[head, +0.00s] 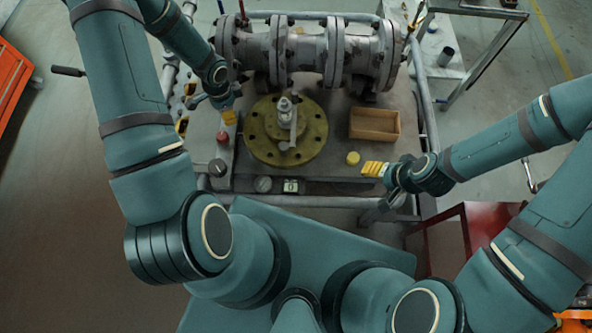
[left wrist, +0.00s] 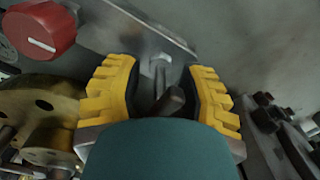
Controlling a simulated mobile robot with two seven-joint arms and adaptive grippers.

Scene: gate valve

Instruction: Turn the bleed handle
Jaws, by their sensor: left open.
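A small grey metal handle (left wrist: 167,100), which looks like the bleed handle, stands out from a grey plate in the left wrist view. My left gripper (left wrist: 165,92) is open, with one yellow finger on each side of the handle and gaps between. In the head view my left gripper (head: 228,116) is left of the round brass-coloured flange (head: 260,148), and the handle there is hidden or too small to make out. My right gripper (head: 372,169) is right of the flange, its yellow fingers close together; its opening is unclear.
A red knob (head: 222,137) is near my left gripper; it also shows in the left wrist view (left wrist: 38,30). A grey flanged pipe (head: 308,52) runs along the back. A wooden box (head: 375,124) and a yellow cap (head: 352,158) are on the bench's right side.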

